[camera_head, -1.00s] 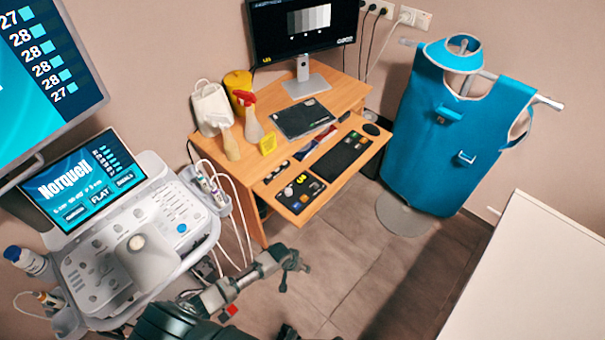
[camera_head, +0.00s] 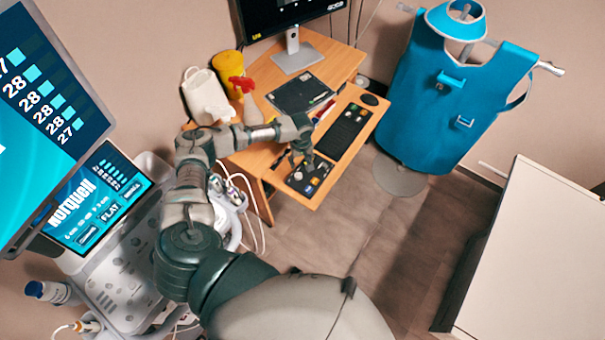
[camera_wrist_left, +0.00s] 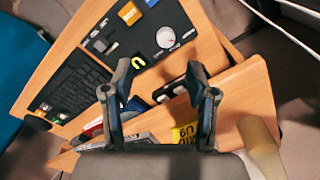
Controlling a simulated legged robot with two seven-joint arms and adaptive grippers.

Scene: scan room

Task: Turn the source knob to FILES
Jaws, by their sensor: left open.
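A black control panel (camera_head: 318,186) lies at the front of the wooden desk; it also shows in the left wrist view (camera_wrist_left: 150,18). A round pale knob (camera_wrist_left: 166,37) stands on it in the left wrist view, with small labels too blurred to read. My left gripper (camera_head: 302,158) is over the desk's front, close to the panel. In the left wrist view its fingers (camera_wrist_left: 160,72) are spread and empty, and the knob is beyond the fingertips, apart from them. My right gripper is out of view.
A keyboard (camera_head: 343,131) and mouse (camera_head: 370,99) lie beside the panel. A monitor (camera_head: 290,15), white container (camera_head: 205,97) and yellow tub (camera_head: 228,68) stand behind. A yellow box (camera_wrist_left: 186,135) is near the fingers.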

